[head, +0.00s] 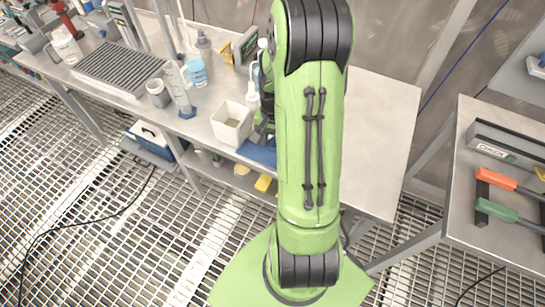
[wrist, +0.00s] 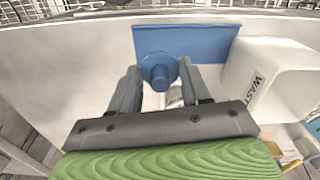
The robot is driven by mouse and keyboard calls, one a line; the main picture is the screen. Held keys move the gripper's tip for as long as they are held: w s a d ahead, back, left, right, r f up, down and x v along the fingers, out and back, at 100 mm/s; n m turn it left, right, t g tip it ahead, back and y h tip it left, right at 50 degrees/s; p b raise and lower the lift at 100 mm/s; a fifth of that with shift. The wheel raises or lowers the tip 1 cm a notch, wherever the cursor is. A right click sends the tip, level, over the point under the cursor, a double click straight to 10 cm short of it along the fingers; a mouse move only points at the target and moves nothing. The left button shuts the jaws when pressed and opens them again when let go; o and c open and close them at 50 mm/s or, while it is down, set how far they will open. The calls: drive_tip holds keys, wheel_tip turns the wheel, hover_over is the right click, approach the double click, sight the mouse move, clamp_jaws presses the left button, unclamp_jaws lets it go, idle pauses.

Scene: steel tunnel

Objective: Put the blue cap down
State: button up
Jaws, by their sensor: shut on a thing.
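The blue cap (wrist: 159,68), a round disc with a knob, is between the fingertips of my gripper (wrist: 160,76) in the wrist view. My gripper is shut on it. Behind the cap in the wrist view is a flat blue mat (wrist: 208,42) on the bench; the cap overlaps it in the picture. I cannot tell whether the cap touches the mat. In the head view the blue mat (head: 258,154) shows partly at the bench's front edge, and my arm hides the cap.
A white waste bin (head: 231,123) stands just left of the mat in the head view; it is close on the right in the wrist view (wrist: 268,75). A measuring cylinder (head: 179,90) and a blue-and-white jar (head: 197,73) stand farther left. The bench (head: 375,140) is bare right of my arm.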

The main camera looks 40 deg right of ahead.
sight(274, 146)
wheel_tip(274, 146, down, 5)
drive_tip(key=shift+f+b, duration=0.15)
drive_tip(key=shift+b, duration=0.3)
drive_tip(key=shift+f, duration=0.2)
drive_tip(key=o, duration=1)
drive_tip(key=shift+r, duration=0.1)
